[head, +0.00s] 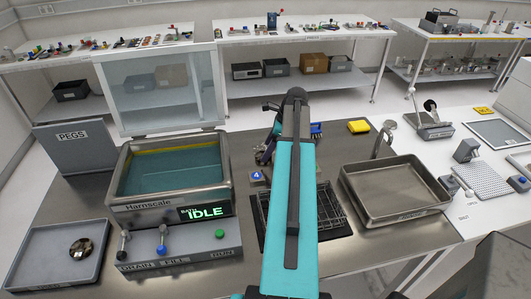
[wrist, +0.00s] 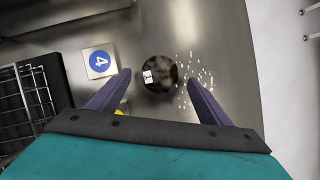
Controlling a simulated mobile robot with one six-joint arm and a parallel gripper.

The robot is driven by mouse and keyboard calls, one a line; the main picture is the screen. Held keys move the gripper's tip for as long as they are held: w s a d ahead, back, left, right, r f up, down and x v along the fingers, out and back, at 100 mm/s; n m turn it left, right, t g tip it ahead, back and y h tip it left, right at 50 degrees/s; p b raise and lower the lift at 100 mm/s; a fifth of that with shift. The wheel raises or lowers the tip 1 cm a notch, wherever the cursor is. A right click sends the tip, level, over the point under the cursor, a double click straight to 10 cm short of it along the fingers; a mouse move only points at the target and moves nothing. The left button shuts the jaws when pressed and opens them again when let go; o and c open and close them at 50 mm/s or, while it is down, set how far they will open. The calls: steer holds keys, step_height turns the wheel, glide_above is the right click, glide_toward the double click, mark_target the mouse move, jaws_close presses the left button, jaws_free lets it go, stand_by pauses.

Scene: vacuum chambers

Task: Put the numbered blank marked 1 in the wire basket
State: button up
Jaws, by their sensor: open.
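In the wrist view a dark round blank (wrist: 165,78) lies on the steel bench, with a small white label whose mark I cannot read for sure. My gripper (wrist: 160,76) is open and empty, its two purple fingers apart on either side of the blank in the picture. I cannot tell how high above it they are. The wire basket (wrist: 41,91) is at the left of the wrist view. In the head view the basket (head: 333,214) is partly hidden behind my teal arm, and the blank does not show clearly.
A block marked 4 (wrist: 100,74) lies between basket and blank; it also shows in the head view (head: 256,178). The Harnscale bath (head: 170,195) stands left, a steel pan (head: 395,205) right. A grey tray (head: 35,265) holds a brass-coloured round piece. White specks lie beside the blank.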

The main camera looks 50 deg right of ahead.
steer(key=b+v, duration=0.2)
steer(key=v, duration=0.7)
steer(key=shift+s+f, duration=0.1)
stand_by(0.8)
